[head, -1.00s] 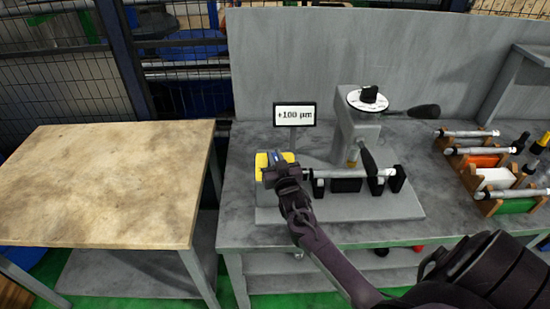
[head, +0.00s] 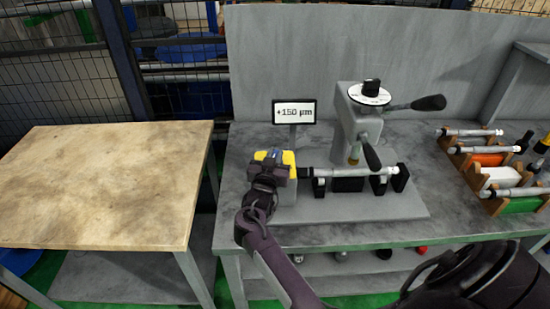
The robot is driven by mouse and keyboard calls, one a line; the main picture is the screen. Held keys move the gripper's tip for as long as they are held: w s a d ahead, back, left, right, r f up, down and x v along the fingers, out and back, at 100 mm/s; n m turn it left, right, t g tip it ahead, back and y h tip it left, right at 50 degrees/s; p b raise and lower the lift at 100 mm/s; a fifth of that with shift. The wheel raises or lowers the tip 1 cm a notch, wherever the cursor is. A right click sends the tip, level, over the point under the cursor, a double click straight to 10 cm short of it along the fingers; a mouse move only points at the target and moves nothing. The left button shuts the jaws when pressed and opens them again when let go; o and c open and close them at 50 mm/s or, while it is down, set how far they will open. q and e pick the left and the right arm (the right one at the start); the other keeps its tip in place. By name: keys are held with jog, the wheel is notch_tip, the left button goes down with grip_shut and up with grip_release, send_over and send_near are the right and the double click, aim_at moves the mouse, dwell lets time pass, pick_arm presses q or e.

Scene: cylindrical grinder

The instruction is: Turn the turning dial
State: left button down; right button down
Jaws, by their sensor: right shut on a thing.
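My right gripper (head: 270,166) is closed at the yellow-topped block (head: 289,158) at the left end of the grinder's grey base. Its fingers hide the part they grip, which appears to be the turning dial there. A metal shaft (head: 350,172) lies across black supports to the right of the gripper. A small display (head: 294,113) behind it reads +150 µm. The grey grinder column (head: 352,125) carries a white graduated disc (head: 366,99) with a black knob (head: 371,86), apart from the gripper. My left gripper is not in view.
Two black-handled levers (head: 430,103) (head: 370,156) stick out from the column near the shaft. Wooden racks (head: 484,186) with more shafts stand at the right. The wooden-topped table (head: 100,185) at the left is bare. A grey panel (head: 380,45) stands behind.

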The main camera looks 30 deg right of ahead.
dwell(0.3)
jog(key=c, duration=1.4)
grip_release()
